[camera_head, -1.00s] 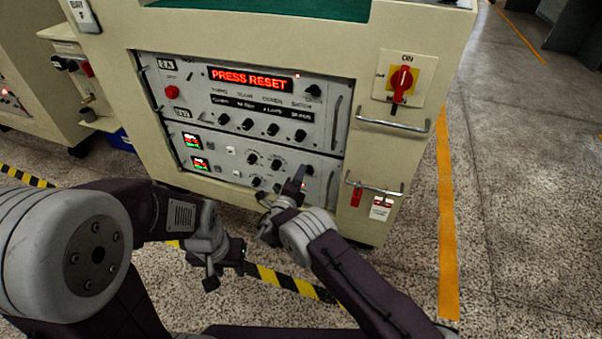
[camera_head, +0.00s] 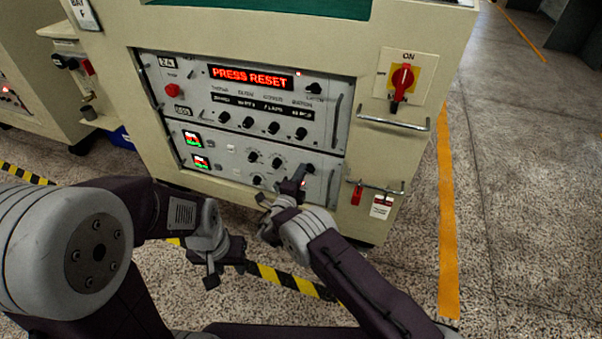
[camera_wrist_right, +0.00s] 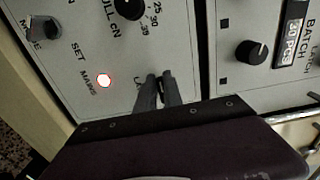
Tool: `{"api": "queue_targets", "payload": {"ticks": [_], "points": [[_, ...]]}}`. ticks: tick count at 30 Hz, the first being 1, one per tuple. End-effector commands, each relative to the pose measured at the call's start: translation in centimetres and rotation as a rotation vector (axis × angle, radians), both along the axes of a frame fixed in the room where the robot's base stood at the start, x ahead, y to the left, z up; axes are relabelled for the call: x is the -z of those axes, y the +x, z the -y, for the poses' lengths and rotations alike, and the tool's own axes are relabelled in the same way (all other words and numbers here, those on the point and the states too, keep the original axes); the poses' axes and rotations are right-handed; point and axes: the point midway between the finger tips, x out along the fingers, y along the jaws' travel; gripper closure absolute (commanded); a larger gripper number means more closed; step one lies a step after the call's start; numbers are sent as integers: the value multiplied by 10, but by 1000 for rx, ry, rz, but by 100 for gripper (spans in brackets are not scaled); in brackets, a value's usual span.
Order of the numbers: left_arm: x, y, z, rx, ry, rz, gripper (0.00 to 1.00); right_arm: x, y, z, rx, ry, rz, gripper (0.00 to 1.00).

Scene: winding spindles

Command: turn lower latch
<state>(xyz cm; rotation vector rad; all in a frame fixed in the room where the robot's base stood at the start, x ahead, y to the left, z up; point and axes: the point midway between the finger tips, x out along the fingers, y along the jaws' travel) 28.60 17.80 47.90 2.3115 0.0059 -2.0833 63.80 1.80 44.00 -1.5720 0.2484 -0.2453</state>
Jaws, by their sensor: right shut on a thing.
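The lower latch is a dark knob (camera_head: 309,168) at the right of the lower panel (camera_head: 225,155). My right gripper (camera_head: 299,179) is at this knob. In the right wrist view the two fingers of my right gripper (camera_wrist_right: 158,80) are close together over the latch label, which they partly cover. They are shut on the knob, which is mostly hidden between them. My left gripper (camera_head: 225,262) hangs empty and open in front of the cabinet, well away from the panel.
The upper panel has a red "PRESS RESET" display (camera_head: 250,77) and an upper latch knob (camera_head: 314,88). A lit red lamp (camera_wrist_right: 104,80) is near the right fingers. A metal handle (camera_head: 331,188) stands close to the right. A red rotary switch (camera_head: 402,77) is further right.

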Motion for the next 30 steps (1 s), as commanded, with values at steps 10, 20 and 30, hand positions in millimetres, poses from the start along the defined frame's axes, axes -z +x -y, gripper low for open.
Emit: {"api": "queue_targets", "payload": {"ticks": [10, 20, 30], "points": [[0, 0, 0, 0, 0, 0, 64, 0, 0, 0, 1, 0, -1, 67], [-36, 0, 0, 0, 0, 0, 64, -6, -49, -17, -4, -3, -4, 67], [-49, 0, 0, 0, 0, 0, 64, 0, -87, -27, 1, -1, -1, 67]]}}
